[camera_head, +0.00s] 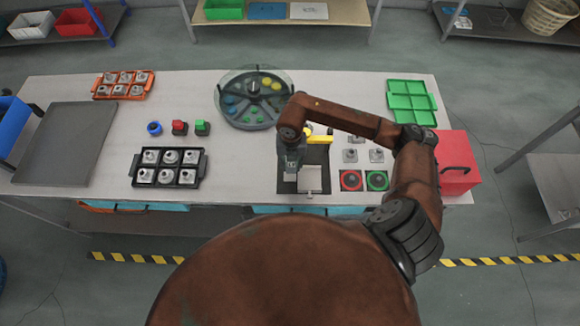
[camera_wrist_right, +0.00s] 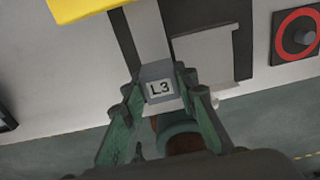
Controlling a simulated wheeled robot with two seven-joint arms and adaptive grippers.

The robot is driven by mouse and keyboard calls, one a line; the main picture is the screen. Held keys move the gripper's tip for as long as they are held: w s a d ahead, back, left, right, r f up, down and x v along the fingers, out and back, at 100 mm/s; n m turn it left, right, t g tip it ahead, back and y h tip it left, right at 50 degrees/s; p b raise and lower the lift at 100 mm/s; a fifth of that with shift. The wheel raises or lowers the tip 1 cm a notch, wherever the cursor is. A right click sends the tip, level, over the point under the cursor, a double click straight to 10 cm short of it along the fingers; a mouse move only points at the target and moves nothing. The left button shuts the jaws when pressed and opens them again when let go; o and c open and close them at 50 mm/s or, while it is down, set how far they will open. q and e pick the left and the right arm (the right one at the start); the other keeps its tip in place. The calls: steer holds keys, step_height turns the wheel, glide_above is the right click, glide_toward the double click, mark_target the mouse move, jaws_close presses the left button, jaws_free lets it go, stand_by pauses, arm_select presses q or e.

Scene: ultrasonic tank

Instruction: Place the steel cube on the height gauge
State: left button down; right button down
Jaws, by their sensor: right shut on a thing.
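My right gripper (camera_head: 290,158) is over the dark mat at the table's front, right of the middle. In the wrist view its green fingers (camera_wrist_right: 164,98) are shut on a small grey steel cube with a white "L3" label (camera_wrist_right: 159,88). The gripper hides the cube in the head view. What looks like the height gauge has a yellow part (camera_head: 320,139), also at the top of the wrist view (camera_wrist_right: 85,8). A pale grey square plate (camera_head: 310,178) lies beside the gripper; I cannot tell whether the cube touches anything below. My left gripper is not in view.
A red button pad (camera_head: 351,180) and a green one (camera_head: 377,180) are right of the mat, with a red box (camera_head: 458,160) beyond. A round carousel (camera_head: 240,119) stands behind. A black tray (camera_head: 138,180) of steel parts is left.

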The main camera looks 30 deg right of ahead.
mark_target(290, 167)
steer(key=shift+w+f, duration=0.6)
steer(key=shift+f, duration=0.1)
step_height(290, 167, down, 2)
steer(key=shift+f+p, duration=0.1)
steer(key=shift+p, duration=0.55)
steer(key=shift+f, duration=0.35)
steer(key=shift+f, duration=0.1)
steer(key=shift+f, duration=0.15)
steer(key=c, duration=1.5)
jaws_free()
steer(key=shift+c, duration=0.2)
